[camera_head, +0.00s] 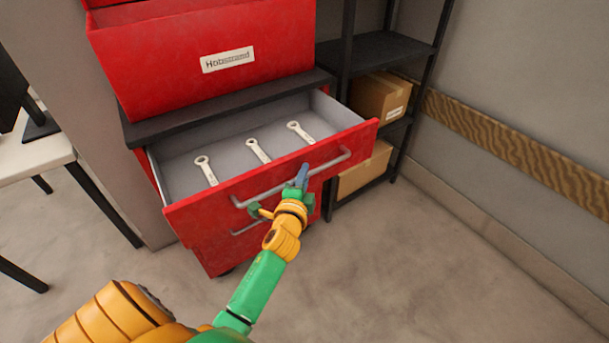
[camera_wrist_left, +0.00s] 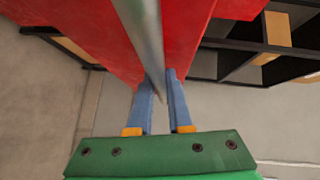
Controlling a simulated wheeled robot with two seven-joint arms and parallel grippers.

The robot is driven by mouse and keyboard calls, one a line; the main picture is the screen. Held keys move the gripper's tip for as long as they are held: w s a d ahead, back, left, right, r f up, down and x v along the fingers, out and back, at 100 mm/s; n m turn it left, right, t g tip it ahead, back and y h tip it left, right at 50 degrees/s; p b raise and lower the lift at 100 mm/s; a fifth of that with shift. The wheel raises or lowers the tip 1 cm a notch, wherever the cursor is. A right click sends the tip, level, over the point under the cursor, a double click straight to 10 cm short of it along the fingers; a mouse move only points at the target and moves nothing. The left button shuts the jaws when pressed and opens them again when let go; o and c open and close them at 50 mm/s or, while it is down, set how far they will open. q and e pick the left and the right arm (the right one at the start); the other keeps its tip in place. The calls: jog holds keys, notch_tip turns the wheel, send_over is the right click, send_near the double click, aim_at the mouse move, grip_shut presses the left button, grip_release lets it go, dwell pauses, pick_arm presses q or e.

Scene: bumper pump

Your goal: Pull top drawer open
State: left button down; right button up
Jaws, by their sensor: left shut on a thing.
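The red cabinet's top drawer (camera_head: 262,184) stands pulled out, with its grey inside showing. Several pale wrenches lie in it; one wrench (camera_head: 258,151) is near the middle. A grey bar handle (camera_head: 264,193) runs along the drawer front. My left gripper (camera_head: 302,174) is at the right part of this handle, with its blue fingers on the bar. In the left wrist view the blue fingers (camera_wrist_left: 163,92) are on both sides of the handle (camera_wrist_left: 145,35), closed around it. My right gripper shows in neither view.
A lower drawer with its own handle (camera_head: 247,229) sits below, mostly covered. A red bin (camera_head: 205,55) stands on the cabinet's black top. A black shelf with cardboard boxes (camera_head: 380,97) is at the right. A white table (camera_head: 30,150) is at the left. The floor in front is clear.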

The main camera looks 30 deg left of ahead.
pick_arm(q)
jog(key=c, duration=0.9)
grip_release()
jog(key=shift+o, duration=0.2)
jog(key=f+v, duration=0.1)
jog(key=v, duration=0.5)
jog(key=shift+s+d+r, duration=0.2)
jog(key=shift+s+r, duration=0.25)
jog(key=shift+r, duration=0.1)
